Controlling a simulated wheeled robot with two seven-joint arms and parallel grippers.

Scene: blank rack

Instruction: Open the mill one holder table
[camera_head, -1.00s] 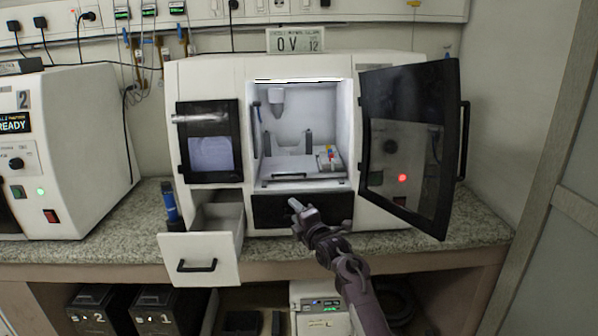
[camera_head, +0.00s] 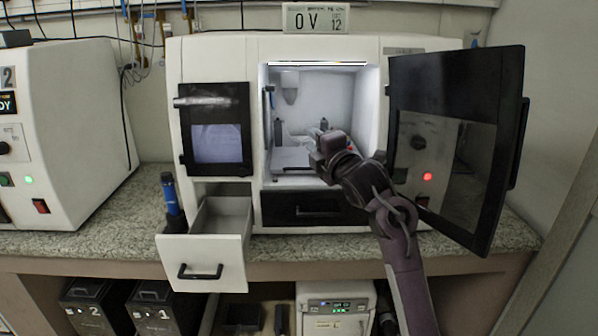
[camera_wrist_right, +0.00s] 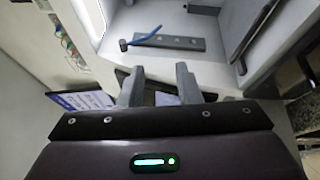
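The mill (camera_head: 420,50) stands on the counter with its dark door (camera_head: 440,140) swung open to the right. Inside its lit chamber, the holder table (camera_head: 290,158) is a pale grey plate low at the chamber floor. My right gripper (camera_head: 316,140) reaches into the chamber's mouth from the lower right, over the right part of the holder table, hiding that part. In the right wrist view my gripper's two fingers (camera_wrist_right: 160,88) stand apart with nothing clearly between them. Whether they touch the holder table cannot be told. My left gripper is not in view.
An open white drawer (camera_head: 202,262) juts out at the lower left. A blue-handled tool (camera_wrist_right: 146,37) lies against a grey strip (camera_wrist_right: 172,44) in the right wrist view. A blue bottle (camera_head: 170,194) stands beside the drawer. A second machine (camera_head: 75,130) stands at left.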

